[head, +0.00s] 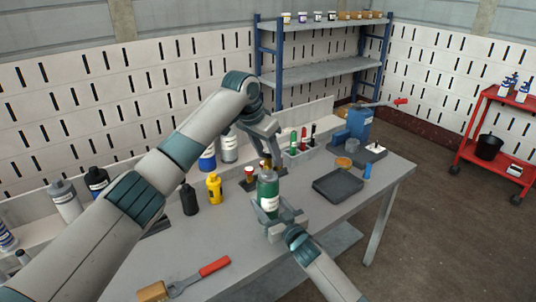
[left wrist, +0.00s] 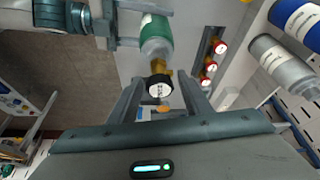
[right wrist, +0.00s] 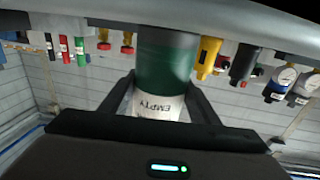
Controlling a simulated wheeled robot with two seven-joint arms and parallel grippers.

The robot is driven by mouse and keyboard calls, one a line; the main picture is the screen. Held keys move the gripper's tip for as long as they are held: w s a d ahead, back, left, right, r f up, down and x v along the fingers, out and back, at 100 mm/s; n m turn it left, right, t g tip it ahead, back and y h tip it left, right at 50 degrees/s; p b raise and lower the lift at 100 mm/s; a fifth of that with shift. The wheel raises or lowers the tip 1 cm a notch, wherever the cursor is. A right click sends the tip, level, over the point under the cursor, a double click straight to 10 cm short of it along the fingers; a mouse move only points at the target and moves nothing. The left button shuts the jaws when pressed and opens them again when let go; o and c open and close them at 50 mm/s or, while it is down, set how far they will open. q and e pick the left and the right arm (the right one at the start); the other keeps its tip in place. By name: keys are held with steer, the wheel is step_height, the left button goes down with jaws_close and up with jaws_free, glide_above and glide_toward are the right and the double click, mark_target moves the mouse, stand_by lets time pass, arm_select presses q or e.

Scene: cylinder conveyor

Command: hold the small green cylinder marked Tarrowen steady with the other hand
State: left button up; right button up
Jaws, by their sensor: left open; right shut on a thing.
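The small green cylinder (head: 268,188) stands upright above the front of the table, with a white label low on its side. In the right wrist view the label on the cylinder (right wrist: 163,70) reads "EMPTY" upside down; I cannot read the name Tarrowen. My right gripper (head: 280,215) is shut around its lower part. My left gripper (head: 270,155) is open above the cylinder's top. In the left wrist view the cylinder's brass neck and round black-and-white gauge (left wrist: 160,88) lie between the open left fingers; contact cannot be told.
A dark tray (head: 338,186) lies to the right on the grey table (head: 225,240). A yellow bottle (head: 214,188) and a black bottle (head: 189,200) stand to the left. A red-handled tool (head: 200,274) lies at the front. A blue machine (head: 359,122) stands at the back right.

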arm_select(q)
steer(key=shift+f, duration=0.15)
steer(key=shift+f, duration=1.15)
stand_by(0.4)
jaws_close()
jaws_free()
steer(key=shift+r, duration=1.25)
